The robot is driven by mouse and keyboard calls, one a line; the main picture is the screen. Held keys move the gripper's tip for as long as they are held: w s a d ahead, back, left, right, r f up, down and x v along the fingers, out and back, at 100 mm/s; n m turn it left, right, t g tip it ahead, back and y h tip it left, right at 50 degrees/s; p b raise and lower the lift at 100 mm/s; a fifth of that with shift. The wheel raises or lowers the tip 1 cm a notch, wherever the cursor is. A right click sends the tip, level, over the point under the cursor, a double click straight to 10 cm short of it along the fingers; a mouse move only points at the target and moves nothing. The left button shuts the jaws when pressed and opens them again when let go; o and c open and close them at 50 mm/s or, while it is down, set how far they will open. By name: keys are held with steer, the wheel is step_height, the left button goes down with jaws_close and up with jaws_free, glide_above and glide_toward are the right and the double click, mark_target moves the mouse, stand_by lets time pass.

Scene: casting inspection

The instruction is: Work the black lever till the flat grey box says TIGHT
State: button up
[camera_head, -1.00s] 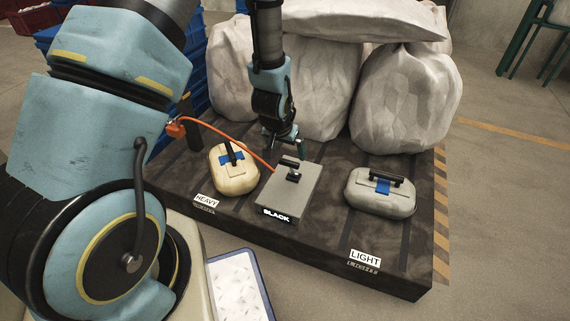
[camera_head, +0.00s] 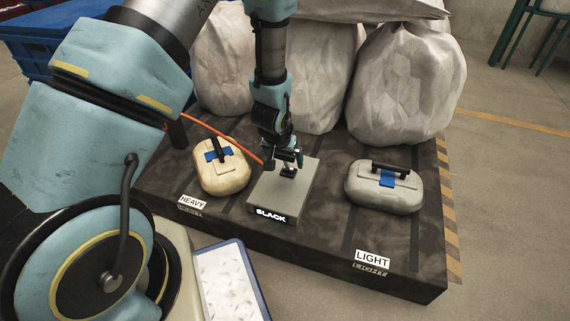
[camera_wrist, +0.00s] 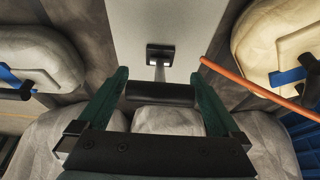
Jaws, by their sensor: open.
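The flat grey box (camera_head: 291,199) lies in the middle of the dark platform, with a lit sign (camera_head: 271,215) on its front that appears to read SLACK. The black lever shows in the wrist view as a crossbar handle (camera_wrist: 160,94) on a grey stem, rising from a small black mount (camera_wrist: 160,53) on the box. My gripper (camera_head: 287,157) is over the box, pointing down; in the head view it hides most of the lever. In the wrist view my gripper's green fingers (camera_wrist: 159,78) are open, one on each side of the handle. Whether they touch it is unclear.
A cream case (camera_head: 222,178) marked HEAVY stands left of the box, and a grey case (camera_head: 384,188) marked LIGHT stands right. An orange hose (camera_head: 212,132) runs to the box. Large pale sacks (camera_head: 405,85) stand behind. A blue-edged tray (camera_head: 226,285) lies at front left.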

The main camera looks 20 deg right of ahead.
steer(key=shift+d+f, duration=0.1)
steer(key=shift+f, duration=0.3)
steer(key=shift+w, duration=0.1)
steer(key=shift+c, duration=0.2)
jaws_close()
stand_by(0.3)
